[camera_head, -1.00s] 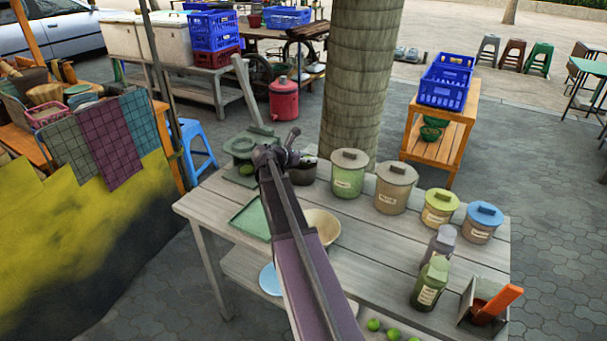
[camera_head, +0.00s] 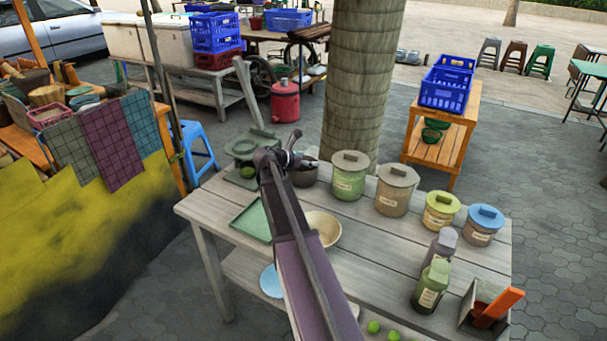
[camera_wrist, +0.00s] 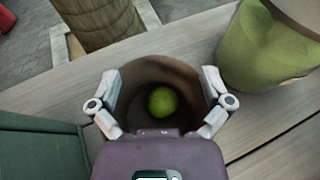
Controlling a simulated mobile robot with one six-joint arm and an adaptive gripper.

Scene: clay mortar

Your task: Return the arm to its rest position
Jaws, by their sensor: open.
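My arm (camera_head: 302,258) reaches out over the wooden table, with its wrist above the table's far edge. My gripper (camera_wrist: 161,82) is open, with its two fingers spread on either side in the wrist view and nothing between their tips. Below it is the brown clay mortar (camera_wrist: 180,70), seen from above with a green lime (camera_wrist: 162,102) inside. In the head view the mortar (camera_head: 305,177) stands upright on the table, partly hidden by my wrist. Whether the fingers touch its rim cannot be told.
Lidded jars (camera_head: 349,178) stand right of the mortar, beside the tree trunk (camera_head: 365,80). A green tray (camera_head: 252,222) and a pale bowl (camera_head: 328,229) flank my arm. A green device (camera_head: 250,146) stands left. Bottles (camera_head: 432,285) and limes (camera_head: 374,327) are nearer.

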